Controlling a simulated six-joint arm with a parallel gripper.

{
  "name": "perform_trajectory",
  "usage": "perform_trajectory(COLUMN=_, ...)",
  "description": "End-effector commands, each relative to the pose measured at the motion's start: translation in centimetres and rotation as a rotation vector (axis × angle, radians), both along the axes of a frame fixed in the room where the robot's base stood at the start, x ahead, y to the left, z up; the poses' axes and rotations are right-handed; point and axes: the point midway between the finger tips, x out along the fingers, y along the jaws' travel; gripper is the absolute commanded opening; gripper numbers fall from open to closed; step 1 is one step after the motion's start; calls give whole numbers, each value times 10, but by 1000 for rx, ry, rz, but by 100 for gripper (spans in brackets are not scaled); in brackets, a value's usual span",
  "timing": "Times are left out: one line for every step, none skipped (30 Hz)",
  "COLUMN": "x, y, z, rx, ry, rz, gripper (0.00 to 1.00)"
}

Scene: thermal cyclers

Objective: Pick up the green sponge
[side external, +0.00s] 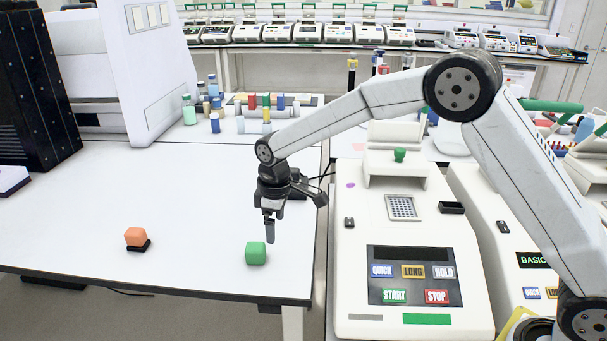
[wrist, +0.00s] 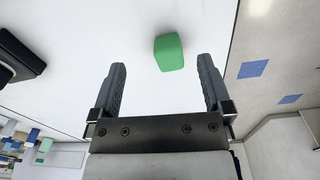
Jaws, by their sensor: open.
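The green sponge (side external: 256,253) is a small rounded block on the white table, near its front right edge. In the wrist view the green sponge (wrist: 168,52) lies just beyond my fingertips, between their lines and a little right of the middle. My gripper (side external: 270,238) points down close above the sponge in the side view. Its two dark fingers (wrist: 163,68) are spread open with nothing between them. The sponge appears apart from both fingers.
An orange block (side external: 137,237) on a dark base sits to the left on the table (side external: 190,200). A thermal cycler (side external: 410,230) stands right of the table edge. Several bottles and coloured blocks (side external: 215,122) stand at the back. The table's middle is clear.

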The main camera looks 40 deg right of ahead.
Motion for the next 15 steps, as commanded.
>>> perform_trajectory(x=8, y=8, z=-4, rx=-3, ry=8, rz=31, gripper=100)
perform_trajectory(x=12, y=12, z=-4, rx=-4, ry=12, rz=48, gripper=100)
perform_trajectory(x=16, y=17, z=-6, rx=-5, ry=18, rz=71, gripper=100)
perform_trajectory(x=19, y=20, z=-7, rx=-6, ry=22, rz=85, gripper=100)
perform_trajectory(x=22, y=23, z=-8, rx=-8, ry=26, rz=98, gripper=100)
perform_trajectory(x=25, y=26, z=-9, rx=-10, ry=30, rz=115, gripper=100)
perform_trajectory(x=27, y=29, z=-10, rx=-10, ry=33, rz=126, gripper=100)
perform_trajectory(x=29, y=31, z=-10, rx=-11, ry=35, rz=135, gripper=100)
perform_trajectory(x=30, y=34, z=-11, rx=-12, ry=38, rz=147, gripper=100)
perform_trajectory(x=31, y=35, z=-12, rx=-12, ry=40, rz=154, gripper=100)
perform_trajectory(x=32, y=36, z=-12, rx=-13, ry=40, rz=159, gripper=100)
perform_trajectory(x=33, y=37, z=-12, rx=-13, ry=42, rz=164, gripper=100)
perform_trajectory(x=33, y=38, z=-12, rx=-13, ry=42, rz=166, gripper=100)
perform_trajectory(x=34, y=38, z=-12, rx=-13, ry=43, rz=168, gripper=100)
perform_trajectory(x=34, y=38, z=-12, rx=-13, ry=43, rz=169, gripper=100)
